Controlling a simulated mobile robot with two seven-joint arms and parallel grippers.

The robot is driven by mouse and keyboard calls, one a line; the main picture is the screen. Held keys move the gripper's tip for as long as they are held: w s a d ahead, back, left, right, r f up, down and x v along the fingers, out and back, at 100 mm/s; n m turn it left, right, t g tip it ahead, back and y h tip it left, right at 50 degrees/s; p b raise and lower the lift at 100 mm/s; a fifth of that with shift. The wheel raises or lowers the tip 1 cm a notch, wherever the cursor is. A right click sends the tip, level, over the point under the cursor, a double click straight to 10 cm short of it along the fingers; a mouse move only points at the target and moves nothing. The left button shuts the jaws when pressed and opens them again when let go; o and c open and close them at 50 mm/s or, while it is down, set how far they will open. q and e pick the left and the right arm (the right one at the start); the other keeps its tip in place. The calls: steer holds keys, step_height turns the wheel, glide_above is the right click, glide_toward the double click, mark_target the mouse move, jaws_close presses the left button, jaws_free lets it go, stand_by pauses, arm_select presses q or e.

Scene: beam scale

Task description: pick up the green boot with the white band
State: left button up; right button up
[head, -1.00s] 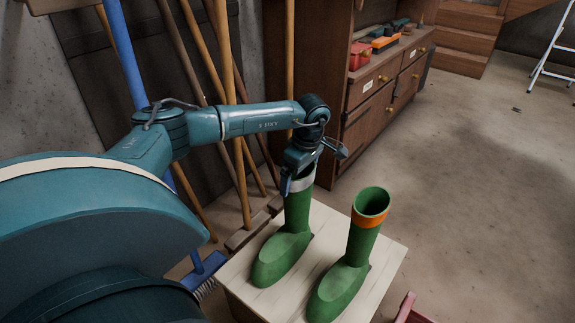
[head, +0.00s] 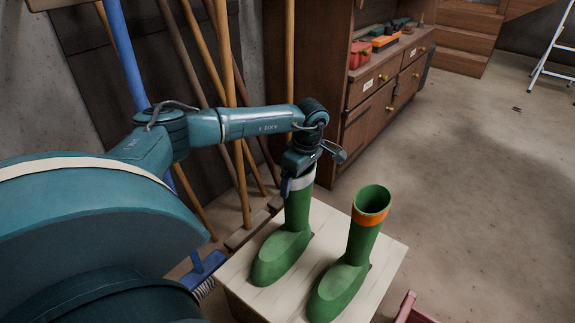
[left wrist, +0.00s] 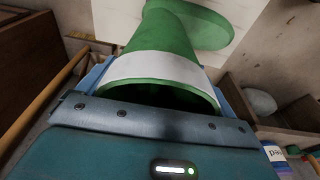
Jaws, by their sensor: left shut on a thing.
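The green boot with the white band (head: 283,256) stands upright on a pale wooden crate top, its toe toward the lower left. My left gripper (head: 298,180) is at the top of its shaft, shut on the boot at the white band. In the left wrist view the white band (left wrist: 158,66) runs across the shaft just in front of the gripper, with the dark boot opening below it. A second green boot with an orange band (head: 350,262) stands just to the right, apart from the gripper. My right gripper is not in view.
The pale crate top (head: 390,250) has bare room at its right edge. Long wooden handles and a blue broom (head: 207,268) lean at the left behind my arm. A brown cabinet (head: 372,125) stands behind. Open floor lies to the right.

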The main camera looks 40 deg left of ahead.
arm_select(q)
steer(key=shift+r, duration=0.1)
steer(key=c, duration=0.5)
